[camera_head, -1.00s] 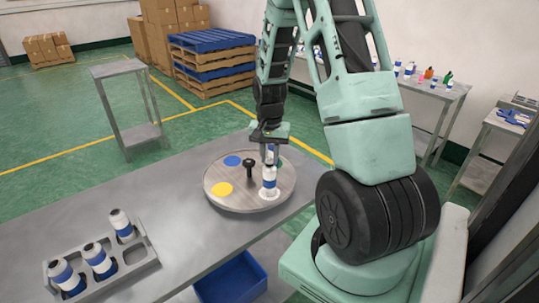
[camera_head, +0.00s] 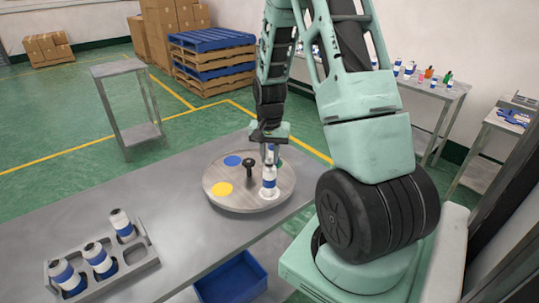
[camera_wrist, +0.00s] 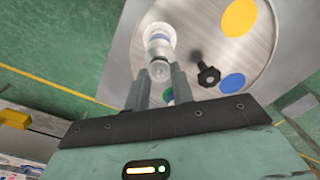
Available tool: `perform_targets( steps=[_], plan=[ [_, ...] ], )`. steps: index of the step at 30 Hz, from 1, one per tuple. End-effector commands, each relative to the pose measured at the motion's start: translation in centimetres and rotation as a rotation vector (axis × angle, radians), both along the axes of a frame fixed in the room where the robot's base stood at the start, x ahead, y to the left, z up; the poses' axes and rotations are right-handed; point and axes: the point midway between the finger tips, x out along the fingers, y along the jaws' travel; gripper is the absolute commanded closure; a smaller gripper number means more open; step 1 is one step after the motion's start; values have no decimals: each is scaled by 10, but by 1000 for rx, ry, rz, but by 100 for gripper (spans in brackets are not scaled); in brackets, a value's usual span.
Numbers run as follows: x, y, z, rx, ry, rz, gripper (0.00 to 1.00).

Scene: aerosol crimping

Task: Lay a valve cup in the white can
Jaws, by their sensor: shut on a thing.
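The white can (camera_head: 269,182) with a blue band stands upright on the round turntable (camera_head: 225,203), at its right side. It also shows in the wrist view (camera_wrist: 157,36), just beyond my fingertips. My gripper (camera_head: 270,156) is directly over the can, pointing down. In the wrist view my gripper (camera_wrist: 159,82) is shut on a small pale valve cup (camera_wrist: 159,70), which lines up with the can's top. I cannot tell whether the cup touches the can's rim. My fingers hide part of the cup.
The turntable has a yellow spot (camera_head: 222,188), a blue spot (camera_head: 232,161) and a black centre knob (camera_head: 249,167) close to the can. A grey rack (camera_head: 139,266) with several blue-banded cans stands at the table's front left. A blue bin (camera_head: 230,280) sits below the table edge.

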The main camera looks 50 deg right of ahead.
Motion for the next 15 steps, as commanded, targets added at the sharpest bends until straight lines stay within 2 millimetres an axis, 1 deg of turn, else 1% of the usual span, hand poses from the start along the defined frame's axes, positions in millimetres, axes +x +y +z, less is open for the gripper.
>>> perform_targets(
  steps=[9, 10, 11, 12, 13, 15],
  plan=[
    [0, 0, 0, 0, 0, 0, 97],
    [0, 0, 0, 0, 0, 0, 74],
    [0, 0, 0, 0, 0, 0, 65],
    [0, 0, 0, 0, 0, 0, 54],
    [0, 0, 0, 0, 0, 0, 51],
    [0, 0, 0, 0, 0, 0, 51]
  ],
)
